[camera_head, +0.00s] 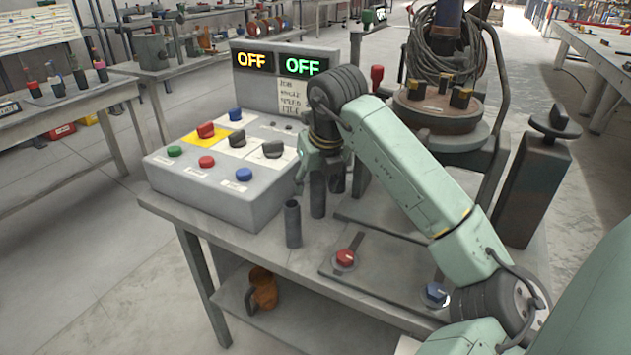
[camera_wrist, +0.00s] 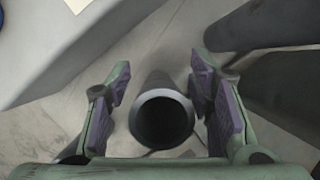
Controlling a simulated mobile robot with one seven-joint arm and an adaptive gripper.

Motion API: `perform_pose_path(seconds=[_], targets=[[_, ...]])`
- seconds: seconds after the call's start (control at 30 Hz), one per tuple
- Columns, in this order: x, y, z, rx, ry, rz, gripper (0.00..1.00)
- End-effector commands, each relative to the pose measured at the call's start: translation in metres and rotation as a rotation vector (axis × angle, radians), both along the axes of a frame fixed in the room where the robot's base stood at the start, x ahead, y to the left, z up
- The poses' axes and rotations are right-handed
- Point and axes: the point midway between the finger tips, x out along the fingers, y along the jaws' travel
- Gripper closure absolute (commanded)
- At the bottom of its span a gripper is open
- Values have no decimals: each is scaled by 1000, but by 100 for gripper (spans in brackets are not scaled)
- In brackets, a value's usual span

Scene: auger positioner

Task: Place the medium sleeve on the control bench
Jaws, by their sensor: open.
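Dark grey hollow sleeves stand upright on the control bench (camera_head: 262,240), right of the control box. One sleeve (camera_head: 293,223) stands nearest the front. Another sleeve (camera_head: 317,195) stands just behind it, below my gripper (camera_head: 322,172). A further dark cylinder (camera_head: 337,182) is partly hidden by my gripper. In the wrist view, my gripper (camera_wrist: 160,108) is open, with a finger on each side of an upright sleeve (camera_wrist: 160,90) whose round open mouth faces the camera. Gaps show between the sleeve and both fingers. I cannot tell for sure which sleeve is the medium one.
The control box (camera_head: 215,185) with buttons and two "OFF" displays fills the bench's left. A red knob (camera_head: 345,258) and a blue knob (camera_head: 436,292) sit at the front right. Two dark cylindrical shapes (camera_wrist: 265,24) (camera_wrist: 285,85) lie close right of my gripper in the wrist view.

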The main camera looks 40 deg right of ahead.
Motion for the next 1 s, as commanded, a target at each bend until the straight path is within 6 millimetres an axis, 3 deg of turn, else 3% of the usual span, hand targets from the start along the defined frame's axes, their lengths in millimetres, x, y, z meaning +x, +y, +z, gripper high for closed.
perform_pose_path(seconds=[0.23,0.7,1.0], targets=[[-3,0,10,-3,0,-1,52],[-36,12,96,-3,0,-2,52],[-43,15,114,0,0,0,52]])
